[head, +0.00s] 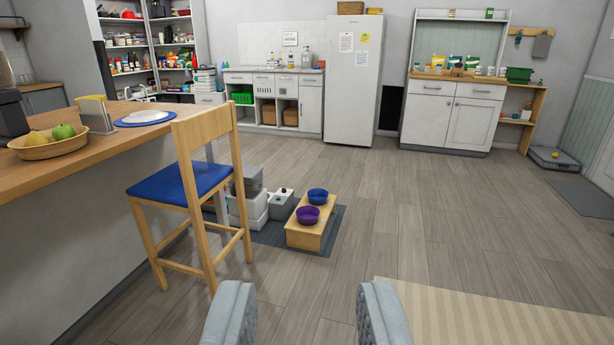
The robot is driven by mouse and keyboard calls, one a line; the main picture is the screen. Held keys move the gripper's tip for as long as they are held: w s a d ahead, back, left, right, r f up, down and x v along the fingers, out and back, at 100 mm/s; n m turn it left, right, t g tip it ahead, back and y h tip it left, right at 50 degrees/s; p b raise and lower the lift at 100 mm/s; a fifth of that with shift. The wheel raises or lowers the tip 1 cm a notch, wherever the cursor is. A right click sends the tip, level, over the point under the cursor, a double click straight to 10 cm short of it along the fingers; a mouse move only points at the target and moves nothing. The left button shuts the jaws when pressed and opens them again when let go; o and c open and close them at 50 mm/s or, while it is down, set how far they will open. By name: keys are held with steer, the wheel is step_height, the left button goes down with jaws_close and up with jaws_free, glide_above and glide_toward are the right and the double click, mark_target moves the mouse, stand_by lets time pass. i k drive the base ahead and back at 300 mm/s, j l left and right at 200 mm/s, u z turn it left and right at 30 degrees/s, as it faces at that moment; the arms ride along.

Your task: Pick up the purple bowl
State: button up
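The purple bowl (308,215) sits in the near part of a low wooden feeding stand (305,236) on the floor, near the middle of the head view. A blue bowl (318,195) sits just behind it in the same stand. My gripper (303,318) shows at the bottom edge, with its two grey fingers wide apart and nothing between them. The purple bowl is well ahead of the fingers and apart from them.
A wooden chair with a blue seat (194,187) stands left of the stand, beside a counter (75,171). Grey and white boxes (250,204) stand close to the stand's left. A striped rug (480,316) lies at lower right. Floor to the right is clear.

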mark_target(308, 215)
steer(key=i, duration=0.85)
steer(key=i+u, duration=0.1)
steer(key=i, duration=0.75)
steer(key=i+l, duration=0.15)
steer(key=i, duration=0.75)
steer(key=i+l+u, duration=0.1)
steer(key=i, duration=0.75)
steer(key=i+u, duration=0.15)
steer(key=u, duration=0.2)
